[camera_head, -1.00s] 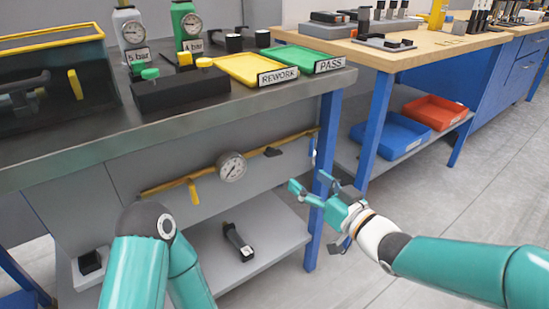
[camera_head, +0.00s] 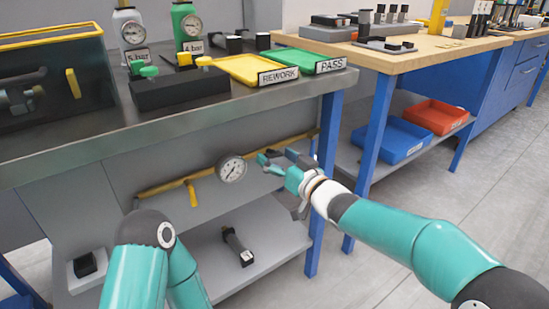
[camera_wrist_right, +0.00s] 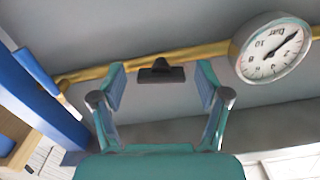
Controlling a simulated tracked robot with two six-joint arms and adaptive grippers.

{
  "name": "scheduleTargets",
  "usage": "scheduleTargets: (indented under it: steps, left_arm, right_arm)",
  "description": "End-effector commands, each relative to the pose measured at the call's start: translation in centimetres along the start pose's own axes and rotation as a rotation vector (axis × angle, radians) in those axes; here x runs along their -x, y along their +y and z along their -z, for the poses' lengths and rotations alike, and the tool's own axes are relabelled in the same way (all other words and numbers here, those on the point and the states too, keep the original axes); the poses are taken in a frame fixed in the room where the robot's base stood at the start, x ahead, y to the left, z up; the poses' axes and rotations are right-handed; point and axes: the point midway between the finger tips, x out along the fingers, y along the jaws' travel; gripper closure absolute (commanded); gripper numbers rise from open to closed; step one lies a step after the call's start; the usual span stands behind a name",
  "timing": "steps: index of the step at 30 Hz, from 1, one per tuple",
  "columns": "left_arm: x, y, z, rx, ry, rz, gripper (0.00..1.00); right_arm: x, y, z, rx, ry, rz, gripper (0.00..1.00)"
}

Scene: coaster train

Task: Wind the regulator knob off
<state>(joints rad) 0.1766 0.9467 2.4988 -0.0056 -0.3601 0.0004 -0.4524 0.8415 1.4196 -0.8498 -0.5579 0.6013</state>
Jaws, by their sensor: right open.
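A black knob (camera_wrist_right: 160,73), which looks like the regulator knob, sits on the yellow pipe (camera_wrist_right: 200,52) below the bench. In the right wrist view it shows between and beyond the fingertips of my right gripper (camera_wrist_right: 160,82), with no contact visible. The gripper is open and empty. In the head view my right gripper (camera_head: 276,158) is in front of the bench panel, right of the round gauge (camera_head: 231,168), and covers the knob's place. The gauge also shows at the upper right of the wrist view (camera_wrist_right: 271,50). My left gripper is out of the picture.
A yellow lever (camera_head: 192,193) hangs from the pipe left of the gauge. A blue bench leg (camera_head: 326,190) stands just right of my right gripper. The grey shelf (camera_head: 275,252) below holds a black tool (camera_head: 237,245). Yellow and green trays lie on the bench.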

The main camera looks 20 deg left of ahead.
Motion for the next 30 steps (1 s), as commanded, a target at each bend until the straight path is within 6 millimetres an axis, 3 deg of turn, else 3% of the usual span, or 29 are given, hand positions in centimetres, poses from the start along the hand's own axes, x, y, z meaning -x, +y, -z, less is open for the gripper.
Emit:
scheduleTargets:
  steps: [3,13,30]
  left_arm:
    - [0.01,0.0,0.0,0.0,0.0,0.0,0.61]
    - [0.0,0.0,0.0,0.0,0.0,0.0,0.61]
    - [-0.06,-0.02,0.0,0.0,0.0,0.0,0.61]
  right_arm:
    - [0.03,0.02,0.0,0.0,0.0,0.0,0.28]
    - [0.08,0.11,0.02,0.0,0.001,-0.002,0.83]
    - [0.15,0.27,0.04,0.194,0.0,-0.005,0.85]
